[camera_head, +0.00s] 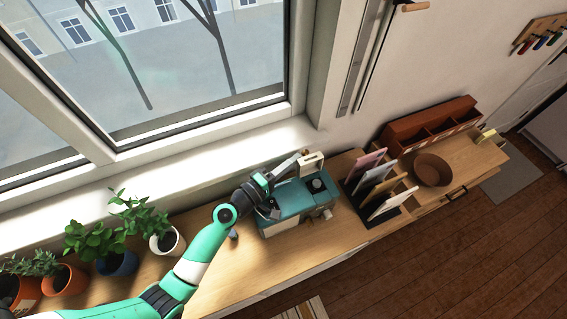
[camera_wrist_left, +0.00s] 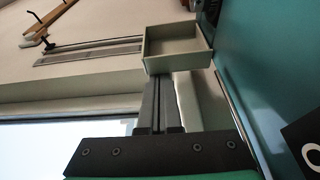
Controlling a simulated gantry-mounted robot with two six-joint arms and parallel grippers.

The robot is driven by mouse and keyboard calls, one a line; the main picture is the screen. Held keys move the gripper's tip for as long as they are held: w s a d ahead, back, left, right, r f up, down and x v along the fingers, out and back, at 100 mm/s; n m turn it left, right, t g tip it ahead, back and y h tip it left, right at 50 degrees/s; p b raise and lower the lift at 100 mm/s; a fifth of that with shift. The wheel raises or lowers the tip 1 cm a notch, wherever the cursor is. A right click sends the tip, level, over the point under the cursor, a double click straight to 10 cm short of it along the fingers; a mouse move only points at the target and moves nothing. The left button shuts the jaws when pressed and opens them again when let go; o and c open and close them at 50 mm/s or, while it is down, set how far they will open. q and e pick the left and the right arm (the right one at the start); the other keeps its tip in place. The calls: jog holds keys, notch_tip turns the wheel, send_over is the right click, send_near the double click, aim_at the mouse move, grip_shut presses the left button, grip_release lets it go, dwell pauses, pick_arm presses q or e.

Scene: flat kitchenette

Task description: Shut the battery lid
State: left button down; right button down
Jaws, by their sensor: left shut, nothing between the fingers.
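A teal box-shaped device (camera_head: 290,207) with a dark round part on its top stands on the wooden counter. Its cream battery lid (camera_head: 311,162) stands out at the back edge. In the left wrist view the lid (camera_wrist_left: 176,48) looks like a shallow open tray beside the teal casing (camera_wrist_left: 275,60). My left gripper (camera_head: 293,162) reaches behind the device with its fingers shut and empty. In the left wrist view the fingertips (camera_wrist_left: 157,78) end at the lid's lower edge; I cannot tell whether they touch it. The battery compartment is hidden. My right gripper is not in view.
Potted plants (camera_head: 140,220) line the counter on the left. A rack with upright boards (camera_head: 378,187) stands just right of the device, then a brown bowl (camera_head: 433,170) and a wooden organiser (camera_head: 430,124). The window sill (camera_head: 230,150) runs close behind. Bare counter (camera_head: 230,275) lies in front.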

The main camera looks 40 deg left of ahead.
aim_at(300, 167)
pick_arm(q)
jog(key=m, duration=0.1)
jog(key=d+b, duration=0.1)
jog(key=d+m+b, duration=0.1)
jog(key=shift+s+r+m+t, duration=0.3)
jog(key=shift+s+r+t, duration=0.05)
jog(key=shift+s+t, duration=0.05)
jog(key=shift+s+d, duration=0.15)
jog(key=shift+d, duration=0.2)
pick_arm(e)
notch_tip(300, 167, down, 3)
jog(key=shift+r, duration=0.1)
pick_arm(q)
jog(key=shift+d, duration=0.1)
